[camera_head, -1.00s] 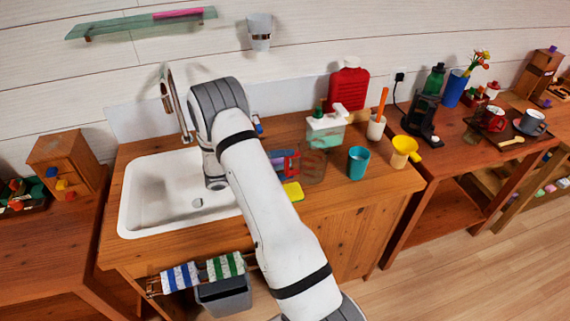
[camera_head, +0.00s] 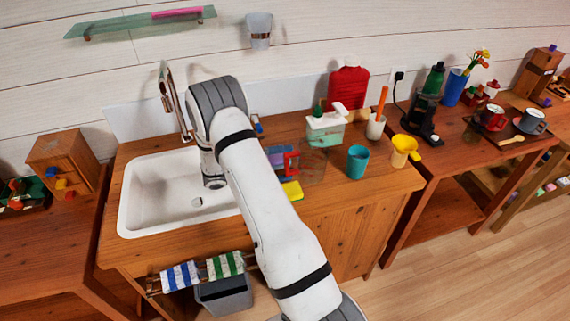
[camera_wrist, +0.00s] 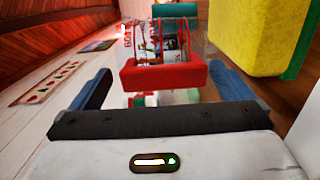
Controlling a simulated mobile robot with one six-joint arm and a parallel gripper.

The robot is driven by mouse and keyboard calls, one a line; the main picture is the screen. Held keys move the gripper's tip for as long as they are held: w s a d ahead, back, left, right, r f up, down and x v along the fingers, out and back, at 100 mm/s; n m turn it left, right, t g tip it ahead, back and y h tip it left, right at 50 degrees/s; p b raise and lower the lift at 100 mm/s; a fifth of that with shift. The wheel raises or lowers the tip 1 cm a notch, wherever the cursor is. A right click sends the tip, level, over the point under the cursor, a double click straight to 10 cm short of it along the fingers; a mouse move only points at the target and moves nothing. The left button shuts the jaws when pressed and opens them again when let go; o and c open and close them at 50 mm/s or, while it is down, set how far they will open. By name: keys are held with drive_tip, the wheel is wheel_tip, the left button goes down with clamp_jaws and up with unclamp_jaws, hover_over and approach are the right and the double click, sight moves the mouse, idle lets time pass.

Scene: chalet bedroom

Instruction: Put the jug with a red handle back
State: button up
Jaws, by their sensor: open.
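The clear jug stands on the wooden counter right of the sink. Its red handle (camera_head: 291,161) faces my arm in the head view, and its see-through body (camera_head: 314,164) is behind it. In the wrist view the red handle (camera_wrist: 165,75) lies straight ahead, centred between the fingers, with the clear body beyond. My gripper (camera_wrist: 164,88) is open, its two blue fingers one on each side of the handle. A gap shows between each finger and the handle, so nothing is gripped. My arm partly hides the gripper in the head view.
A yellow-green sponge (camera_head: 292,191) lies close by the jug, and also shows at the upper right of the wrist view (camera_wrist: 245,35). A teal cup (camera_head: 357,162), soap dispenser (camera_head: 325,127) and yellow cup (camera_head: 402,150) stand to the right. The sink (camera_head: 150,195) is left.

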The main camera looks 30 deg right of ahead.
drive_tip(key=b+v, duration=0.3)
drive_tip(key=v, duration=0.7)
drive_tip(key=s+a+r+n+y, duration=0.1)
drive_tip(key=s+a+r+y, duration=0.1)
drive_tip(key=s+r+y, duration=0.9)
drive_tip(key=s+a+r+n+t+y, duration=0.1)
drive_tip(key=s+a+r+t+y, duration=0.1)
drive_tip(key=s, duration=0.5)
drive_tip(key=s+a+r+n+t+y, duration=0.1)
drive_tip(key=s+a+r+t+y, duration=0.1)
drive_tip(key=s+a+t+y, duration=0.2)
drive_tip(key=shift+s+a+t, duration=0.9)
drive_tip(key=shift+s+t, duration=0.1)
drive_tip(key=shift+s, duration=0.5)
drive_tip(key=shift+c, duration=0.2)
